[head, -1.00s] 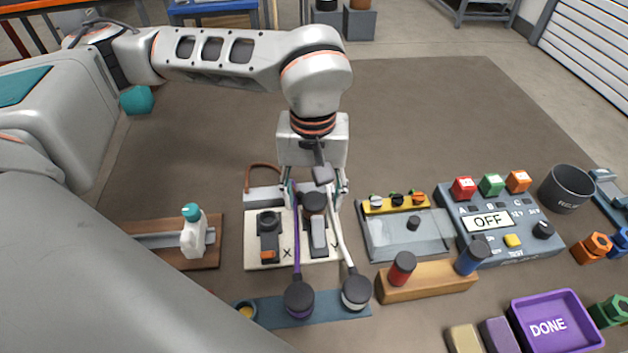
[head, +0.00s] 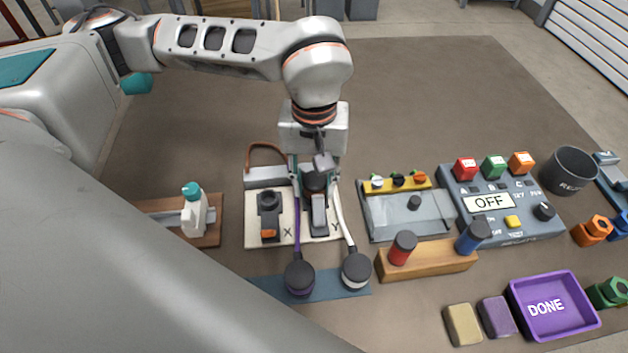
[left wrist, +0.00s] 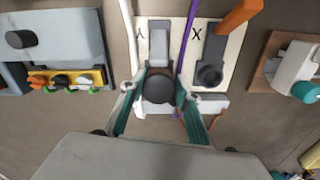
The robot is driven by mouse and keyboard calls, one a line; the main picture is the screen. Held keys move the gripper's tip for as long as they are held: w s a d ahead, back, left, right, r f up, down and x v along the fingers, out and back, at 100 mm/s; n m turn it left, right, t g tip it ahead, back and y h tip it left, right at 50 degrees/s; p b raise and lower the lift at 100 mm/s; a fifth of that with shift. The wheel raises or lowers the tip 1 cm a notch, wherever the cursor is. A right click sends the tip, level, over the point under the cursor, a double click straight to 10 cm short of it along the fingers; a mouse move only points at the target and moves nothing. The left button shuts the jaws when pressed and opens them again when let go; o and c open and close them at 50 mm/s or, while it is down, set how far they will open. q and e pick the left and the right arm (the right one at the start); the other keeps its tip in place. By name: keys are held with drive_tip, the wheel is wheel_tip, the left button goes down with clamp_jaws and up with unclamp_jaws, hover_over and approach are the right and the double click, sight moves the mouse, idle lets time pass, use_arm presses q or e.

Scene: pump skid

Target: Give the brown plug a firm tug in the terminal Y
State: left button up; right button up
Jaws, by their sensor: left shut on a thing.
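The terminal board (head: 285,228) carries terminals marked X and Y. A dark, round-topped plug (head: 315,182) sits at Y, above the grey lever (head: 319,212); I take it as the brown plug. It shows in the left wrist view (left wrist: 158,88) between the fingers. My left gripper (head: 315,176) points down and is shut on it, with a finger on each side. A brown cable (head: 264,147) arcs behind the board toward the gripper; its end is hidden. X has a dark round socket or knob (head: 268,200) and an orange-tipped lever (head: 269,233). My right gripper is not in view.
Purple (head: 297,225) and white (head: 342,218) cables run close past the gripper to dark-capped plugs on a blue strip (head: 330,285). A bottle (head: 194,212) stands left. A tray (head: 385,222), wooden block (head: 430,258) and OFF panel (head: 535,225) stand right.

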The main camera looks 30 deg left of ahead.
sight(313, 180)
use_arm(q)
drive_tip(key=shift+c, duration=1.1)
drive_tip(key=shift+w+a+r, duration=0.1)
drive_tip(key=o, duration=1.2)
wheel_tip(313, 180, up, 12)
